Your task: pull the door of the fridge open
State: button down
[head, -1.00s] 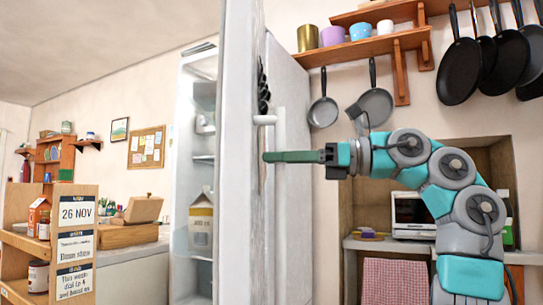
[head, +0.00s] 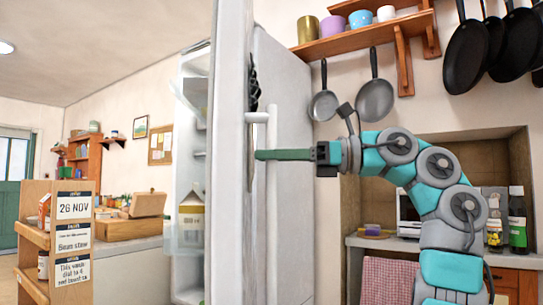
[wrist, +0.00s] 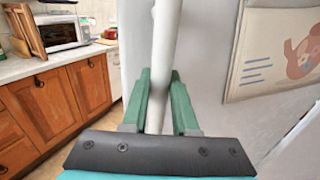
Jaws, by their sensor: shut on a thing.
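The fridge (head: 190,125) stands open in the head view, with lit shelves, and a carton (head: 190,217) inside it. Its white door (head: 228,200) is swung out toward me and seen nearly edge-on. The door's pale vertical handle (head: 271,190) shows in the head view. It also shows in the wrist view as a white bar (wrist: 163,60) running between the green fingers. My gripper (head: 262,155) reaches in from the right and is shut on this handle. The wrist view shows a finger on each side of the bar (wrist: 160,100).
A wooden shelf unit with note cards (head: 73,240) stands at the lower left. A counter with a microwave (wrist: 58,32) lies right of the fridge, with bottles (head: 517,217) on it. Pans (head: 375,98) hang above my arm.

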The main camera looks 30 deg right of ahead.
jog(key=c, duration=0.7)
grip_release()
jog(key=shift+p+v, duration=0.3)
jog(key=shift+v, duration=3.6)
